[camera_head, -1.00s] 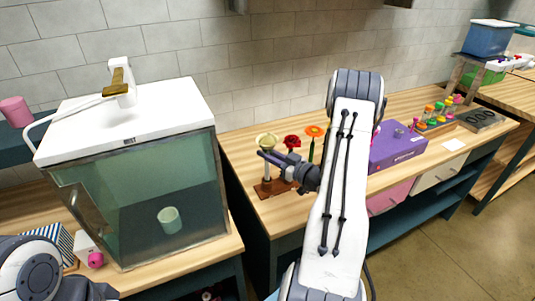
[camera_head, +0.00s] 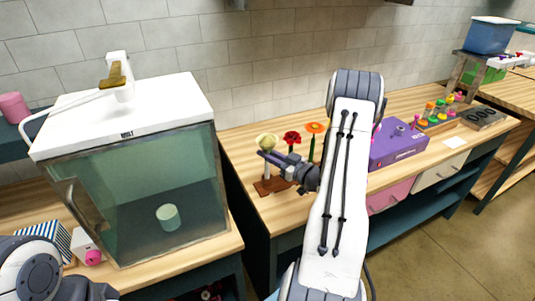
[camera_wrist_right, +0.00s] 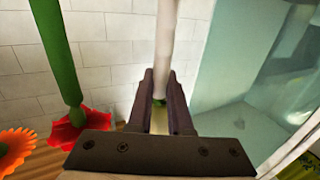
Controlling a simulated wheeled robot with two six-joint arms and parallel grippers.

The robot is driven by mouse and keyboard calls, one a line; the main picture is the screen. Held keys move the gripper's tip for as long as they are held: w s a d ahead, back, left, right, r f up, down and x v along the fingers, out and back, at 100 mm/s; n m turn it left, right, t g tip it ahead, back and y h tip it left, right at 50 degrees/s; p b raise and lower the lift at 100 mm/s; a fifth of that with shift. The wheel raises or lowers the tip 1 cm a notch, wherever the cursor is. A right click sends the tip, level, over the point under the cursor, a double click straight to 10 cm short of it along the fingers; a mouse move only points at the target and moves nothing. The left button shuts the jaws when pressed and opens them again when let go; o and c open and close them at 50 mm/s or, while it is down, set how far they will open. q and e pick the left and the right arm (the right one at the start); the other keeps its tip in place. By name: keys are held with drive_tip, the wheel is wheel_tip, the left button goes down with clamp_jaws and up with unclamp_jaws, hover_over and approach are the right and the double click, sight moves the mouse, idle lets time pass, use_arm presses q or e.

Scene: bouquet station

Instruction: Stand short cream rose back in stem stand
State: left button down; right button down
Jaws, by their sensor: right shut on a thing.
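The cream rose (camera_head: 267,141) is at the left of the flower group, its pale head up. My right gripper (camera_head: 263,154) is shut on it just below the head. Its thick whitish stem (camera_wrist_right: 166,35) also shows between the fingers (camera_wrist_right: 160,92) in the right wrist view. The brown stem stand (camera_head: 268,188) is below, on the wooden counter. The stem reaches down towards the stand's left part; I cannot tell whether its foot is seated. My left gripper is not seen; only part of that arm shows at bottom left.
A red flower (camera_head: 292,137) and an orange flower (camera_head: 315,128) stand close to the right of the rose. A glass-fronted tank (camera_head: 140,200) is at the left. A purple box (camera_head: 398,147) lies further right. Bare counter (camera_head: 236,150) shows left of the stand.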

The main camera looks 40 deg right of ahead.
drive_tip(key=shift+c, duration=1)
unclamp_jaws()
drive_tip(key=s+d, duration=0.1)
drive_tip(key=s, duration=0.8)
drive_tip(key=shift+d, duration=0.3)
drive_tip(key=shift+w, duration=0.1)
idle(0.8)
